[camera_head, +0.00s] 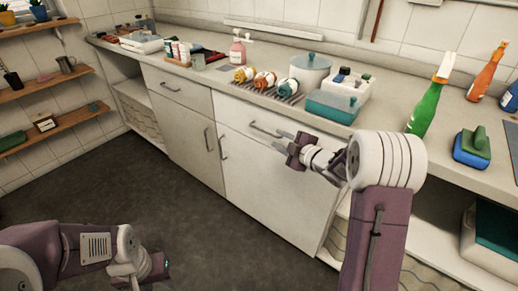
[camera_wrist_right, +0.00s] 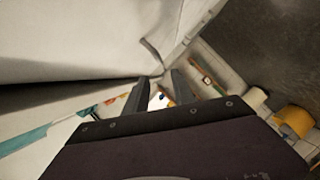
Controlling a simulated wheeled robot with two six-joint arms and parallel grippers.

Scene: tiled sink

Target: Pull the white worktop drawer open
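The white worktop drawer (camera_head: 240,118) is in the cabinet front under the counter, to the right of a second drawer (camera_head: 184,91). It looks flush with the front in the head view. Its metal bar handle (camera_head: 265,130) sits just left of my right gripper (camera_head: 281,141). The right gripper's fingers are apart, pointing at the cabinet; I cannot tell whether they touch the handle.
The counter above holds bottles on a rack (camera_head: 265,82), a pot (camera_head: 309,72), a teal-and-white box (camera_head: 333,106) and a green spray bottle (camera_head: 424,109). The dark floor (camera_head: 130,165) at left is clear.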

